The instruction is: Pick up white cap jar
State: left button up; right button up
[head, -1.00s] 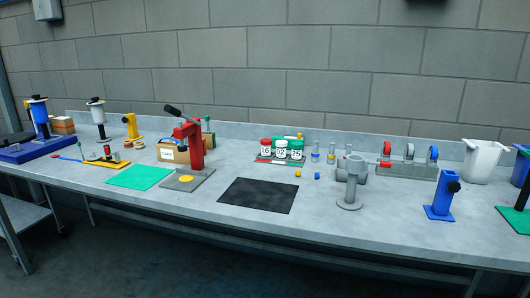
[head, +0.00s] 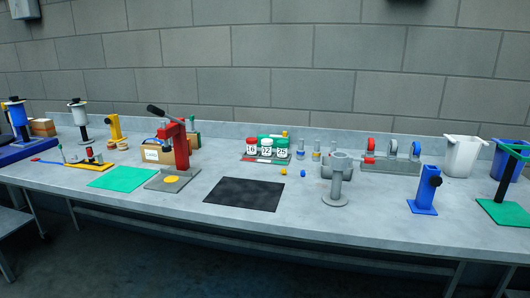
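Three small labelled jars stand together in a rack (head: 262,160) at the back middle of the bench. The left jar (head: 250,150) is marked 16 and has a reddish cap. The middle jar (head: 266,152) appears to have the white cap, though it is small and hard to make out. The right jar (head: 282,152) is marked 25 and has a green cap. All three look upright. Neither of my grippers shows in the head view.
A black mat (head: 243,194) lies in front of the jars, with bare bench around it. A red press (head: 181,150) stands left of them. A grey pipe-like fixture (head: 336,180), a blue stand (head: 426,190) and a white bin (head: 461,156) stand to the right.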

aim_at(267, 151)
jog(key=i+j, duration=0.15)
jog(key=j, duration=0.2)
jog(key=i+j+z, duration=0.1)
jog(key=j, duration=0.25)
jog(key=i+j, duration=0.2)
jog(key=j, duration=0.2)
jog(key=i+j+z, duration=0.1)
jog(key=j, duration=0.25)
jog(key=i, duration=0.05)
